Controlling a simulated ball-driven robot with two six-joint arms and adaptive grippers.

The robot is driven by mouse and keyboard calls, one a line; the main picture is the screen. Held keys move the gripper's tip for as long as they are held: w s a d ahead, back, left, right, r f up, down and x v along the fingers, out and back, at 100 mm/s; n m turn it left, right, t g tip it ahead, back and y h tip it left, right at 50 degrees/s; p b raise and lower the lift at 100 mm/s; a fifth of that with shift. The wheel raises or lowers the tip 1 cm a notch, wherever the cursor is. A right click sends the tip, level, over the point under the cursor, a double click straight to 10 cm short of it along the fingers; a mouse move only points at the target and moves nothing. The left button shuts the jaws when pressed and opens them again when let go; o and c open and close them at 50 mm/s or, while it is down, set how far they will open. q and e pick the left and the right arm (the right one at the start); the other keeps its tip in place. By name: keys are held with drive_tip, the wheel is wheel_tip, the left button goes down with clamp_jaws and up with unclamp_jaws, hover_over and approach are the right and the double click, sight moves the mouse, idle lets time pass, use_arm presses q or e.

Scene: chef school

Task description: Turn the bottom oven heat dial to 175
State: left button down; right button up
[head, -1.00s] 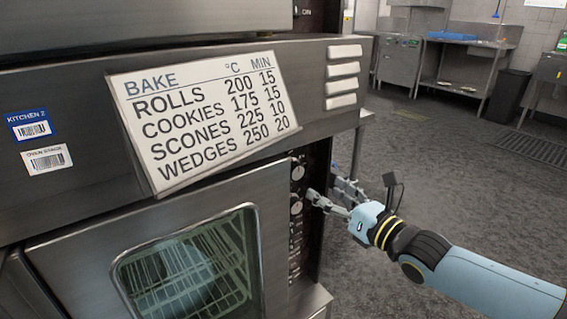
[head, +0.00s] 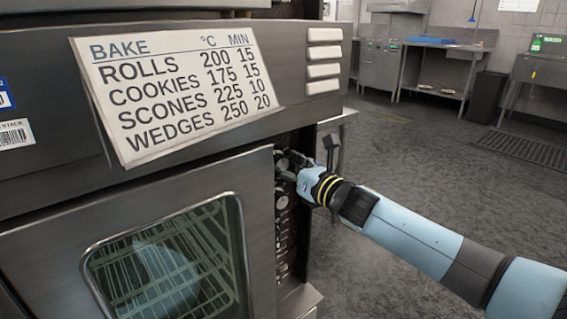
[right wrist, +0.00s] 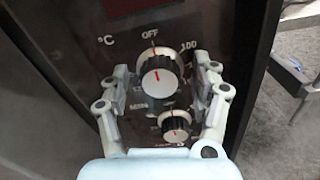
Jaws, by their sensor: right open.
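In the right wrist view a white-faced heat dial (right wrist: 158,76) with a dark rim sits on the black panel, marked °C, with OFF above it and 100 to its upper right. Its red line points up, close to OFF. My right gripper (right wrist: 166,78) is open, with one finger on each side of this dial; I cannot tell whether they touch it. In the head view my right gripper (head: 287,163) is at the upper part of the control strip beside the oven door, covering the dial there. My left gripper is not in view.
A smaller dial (right wrist: 175,125) sits just below, between the finger bases. Further dials (head: 282,200) run down the strip. The oven door (head: 55,245) is shut. A bake card (head: 180,85) lists cookies at 175. The floor (head: 430,160) to the right is clear.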

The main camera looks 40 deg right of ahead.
drive_tip(key=c, duration=1.2)
